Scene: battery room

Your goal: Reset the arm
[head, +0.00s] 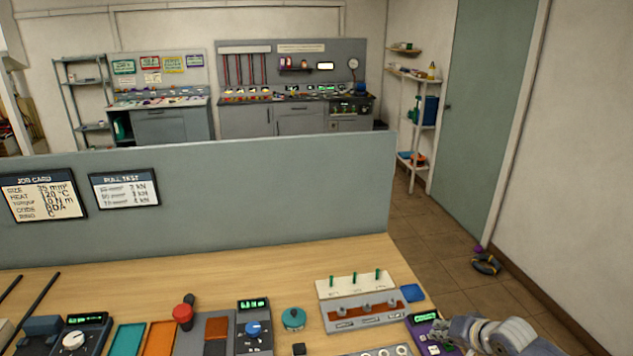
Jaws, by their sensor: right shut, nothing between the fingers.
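My right gripper (472,333) shows at the bottom right corner, partly cut off by the frame edge. It is shut and empty, beside the purple device (424,330) with a green display at the right end of the wooden bench (270,268). I cannot tell how high it is above the bench. My left gripper is not in view.
On the bench are a red-knobbed lever (183,315), a blue-dial device (253,330), a teal round knob (293,318) and a white rack with green pegs (355,284). A grey partition (240,200) stands behind. Open floor lies right, with a dark coil (486,265).

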